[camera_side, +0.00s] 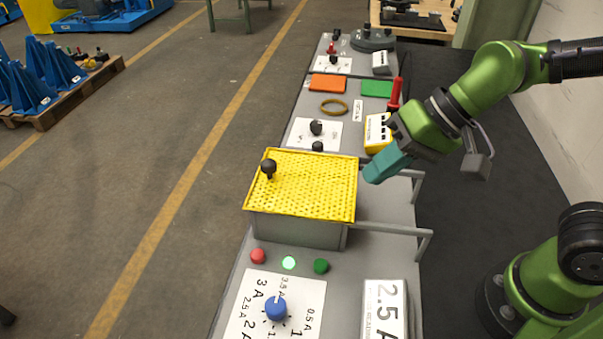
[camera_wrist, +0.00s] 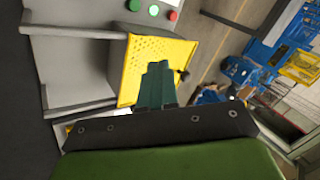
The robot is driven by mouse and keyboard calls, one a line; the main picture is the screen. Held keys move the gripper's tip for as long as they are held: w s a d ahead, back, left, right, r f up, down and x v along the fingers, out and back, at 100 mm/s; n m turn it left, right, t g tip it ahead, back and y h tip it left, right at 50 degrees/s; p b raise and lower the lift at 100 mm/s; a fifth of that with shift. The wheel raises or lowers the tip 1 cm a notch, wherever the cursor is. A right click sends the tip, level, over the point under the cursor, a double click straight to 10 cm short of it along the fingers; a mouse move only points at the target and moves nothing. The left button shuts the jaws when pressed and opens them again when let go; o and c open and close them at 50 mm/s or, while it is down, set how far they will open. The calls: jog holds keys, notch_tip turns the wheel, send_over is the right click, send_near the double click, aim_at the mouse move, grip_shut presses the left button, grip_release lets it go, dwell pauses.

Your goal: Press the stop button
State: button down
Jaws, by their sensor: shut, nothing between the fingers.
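The red button (camera_side: 258,256) is on the grey panel in front of the yellow-covered box. To its right are a lit green lamp (camera_side: 289,263) and a dark green button (camera_side: 321,266). In the wrist view the red button (camera_wrist: 173,15), lamp (camera_wrist: 154,10) and green button (camera_wrist: 135,5) show near the top edge. My gripper (camera_side: 374,174) has teal fingers, shut and empty. It is at the right of the yellow cover, apart from the red button. It also shows in the wrist view (camera_wrist: 157,68).
The yellow perforated cover (camera_side: 310,183) with a black knob (camera_side: 268,169) lies over a grey box (camera_side: 295,231). Grey rails (camera_side: 392,229) run to its right. A blue dial (camera_side: 276,308) and a 2.5 A display (camera_side: 386,312) are in front. The space above the buttons is clear.

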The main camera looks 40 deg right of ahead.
jog(key=w+a+f+m+y, duration=0.2)
jog(key=a+m, duration=0.1)
jog(key=a, duration=0.6)
jog(key=m+t+h, duration=0.4)
jog(key=m, duration=1.2)
send_over(261, 257)
notch_tip(261, 257, down, 6)
jog(key=shift+r, duration=0.2)
jog(key=shift+f, duration=0.15)
jog(key=shift+y, duration=0.3)
jog(key=shift+f, duration=4.3)
jog(key=shift+f, duration=0.4)
